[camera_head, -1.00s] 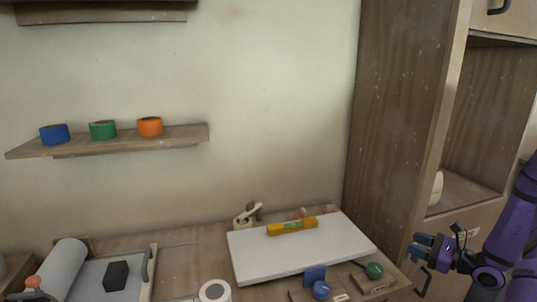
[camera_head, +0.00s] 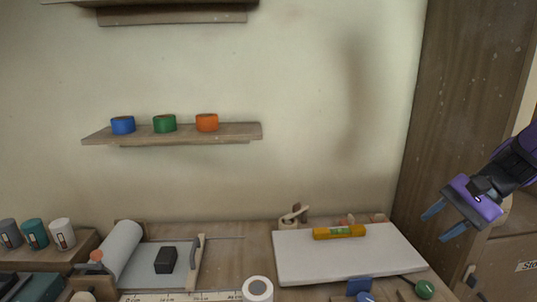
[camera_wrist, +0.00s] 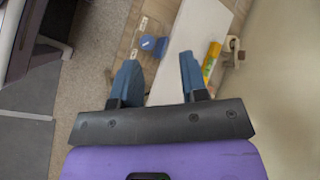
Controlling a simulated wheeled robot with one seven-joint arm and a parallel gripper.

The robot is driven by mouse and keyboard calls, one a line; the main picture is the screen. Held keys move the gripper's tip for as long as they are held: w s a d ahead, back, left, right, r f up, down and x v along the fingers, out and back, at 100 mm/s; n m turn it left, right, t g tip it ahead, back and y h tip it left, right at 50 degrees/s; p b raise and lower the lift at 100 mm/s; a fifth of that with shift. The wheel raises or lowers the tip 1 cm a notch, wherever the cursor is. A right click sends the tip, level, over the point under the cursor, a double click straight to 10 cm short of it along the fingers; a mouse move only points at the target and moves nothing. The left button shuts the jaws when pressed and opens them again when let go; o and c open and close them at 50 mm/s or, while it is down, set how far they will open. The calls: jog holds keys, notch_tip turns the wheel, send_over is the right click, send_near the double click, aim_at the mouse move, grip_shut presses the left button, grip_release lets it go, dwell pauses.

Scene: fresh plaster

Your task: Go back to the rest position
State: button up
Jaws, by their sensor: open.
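My gripper (camera_head: 444,224) is at the right of the head view, in front of the tall wooden cabinet side. Its two blue fingers are apart, with nothing between them. In the wrist view my gripper (camera_wrist: 162,75) also shows open and empty, above the bench's end and the floor. The gripper is apart from the white board (camera_head: 300,268) and the yellow level (camera_head: 340,232) that lies on it.
The wooden cabinet side (camera_head: 465,100) stands close behind my gripper. The bench carries a paper roll (camera_head: 122,248), a black block (camera_head: 166,260) and a white tape roll (camera_head: 257,289). A wall shelf (camera_head: 190,134) holds blue, green and orange tapes. Floor (camera_wrist: 95,85) shows beside the bench.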

jog(key=s+a+r+n+t+h, duration=0.1)
jog(key=s+r+n+t+h, duration=0.1)
jog(key=s+r+n+h, duration=0.2)
jog(key=s+a+r+n+t+h, duration=0.2)
jog(key=s+r+n+h, duration=0.2)
jog(key=s+r, duration=0.3)
jog(key=shift+s+a+n+t, duration=0.3)
jog(key=shift+s+n, duration=0.3)
jog(key=shift+s, duration=0.7)
jog(key=shift+d, duration=0.1)
